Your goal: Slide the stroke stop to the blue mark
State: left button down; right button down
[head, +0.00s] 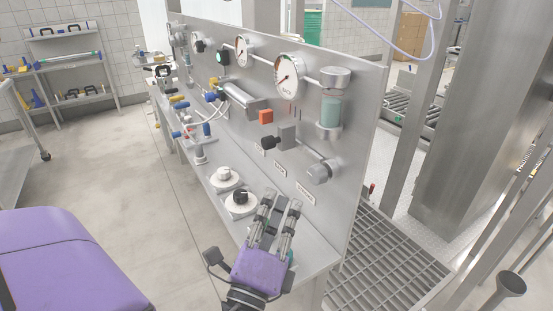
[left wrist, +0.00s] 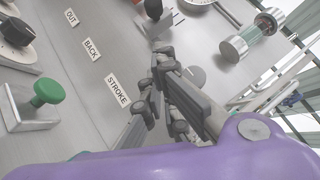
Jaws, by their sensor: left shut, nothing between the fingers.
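A grey block (head: 287,135) with a black knob (head: 268,143) sits on a thin rod on the steel panel; it looks like the stroke stop. The rod runs down right to a grey round end piece (head: 319,173). The black knob shows at the top of the left wrist view (left wrist: 154,9). I cannot make out a blue mark. The STROKE label (left wrist: 117,90) is beside my fingers in the left wrist view. My left gripper (head: 280,200) is shut and empty, in front of the panel's lower near end, below the rod and apart from the block. My right gripper is not in view.
The panel (head: 350,120) carries gauges (head: 289,77), a glass cylinder (head: 330,111) and an orange block (head: 265,117). On the ledge below are round dials (head: 241,203) and blue-handled valves (head: 207,129). A green knob (left wrist: 46,92) shows in the left wrist view.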

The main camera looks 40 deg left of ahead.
pick_arm(q)
jog(key=p, duration=0.3)
send_near(284, 146)
jog(key=w+d, duration=0.3)
jog(key=a, duration=0.2)
jog(key=w+a+r+p, duration=0.1)
jog(key=shift+a+r, duration=0.1)
jog(key=shift+a, duration=0.05)
jog(key=shift+s, duration=0.1)
jog(key=shift+w+a+r, duration=0.2)
jog(key=shift+w+a, duration=0.05)
jog(key=shift+a, duration=0.25)
